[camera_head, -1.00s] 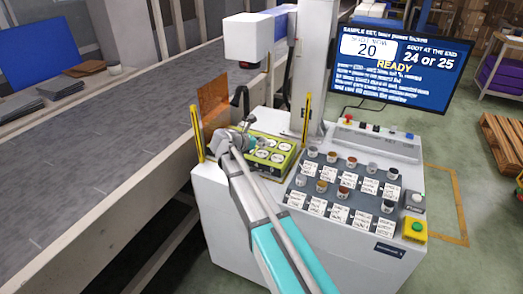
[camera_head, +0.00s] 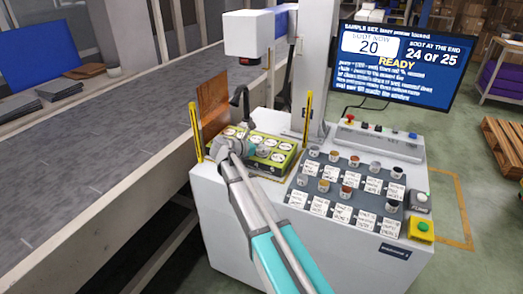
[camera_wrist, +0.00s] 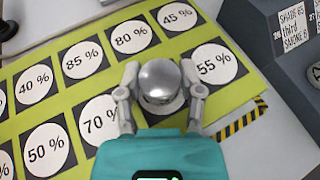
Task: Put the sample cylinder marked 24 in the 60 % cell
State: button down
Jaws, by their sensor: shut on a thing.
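In the wrist view my gripper (camera_wrist: 160,88) is shut on a silver, round-topped cylinder (camera_wrist: 158,74). No number shows on it, so I cannot tell whether it is marked 24. It stands between the fingers over the yellow-green board (camera_wrist: 232,98). It covers the cell between the 70 % cell (camera_wrist: 101,120) and the 55 % cell (camera_wrist: 214,64), so that label is hidden. Whether it touches the board cannot be told. In the head view the board (camera_head: 283,167) lies at the left of the white machine, partly behind my arm.
A grey rack (camera_head: 340,184) of several sample cylinders with label cards stands right of the board. Yellow posts (camera_head: 196,133) (camera_head: 307,112) flank the board. A screen (camera_head: 400,62) reads READY.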

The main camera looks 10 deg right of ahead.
jog(key=shift+f, duration=0.1)
jog(key=shift+c, duration=1.2)
grip_release()
jog(key=shift+r, duration=0.2)
jog(key=p+v, duration=0.4)
jog(key=v, duration=0.8)
jog(key=shift+p, duration=0.3)
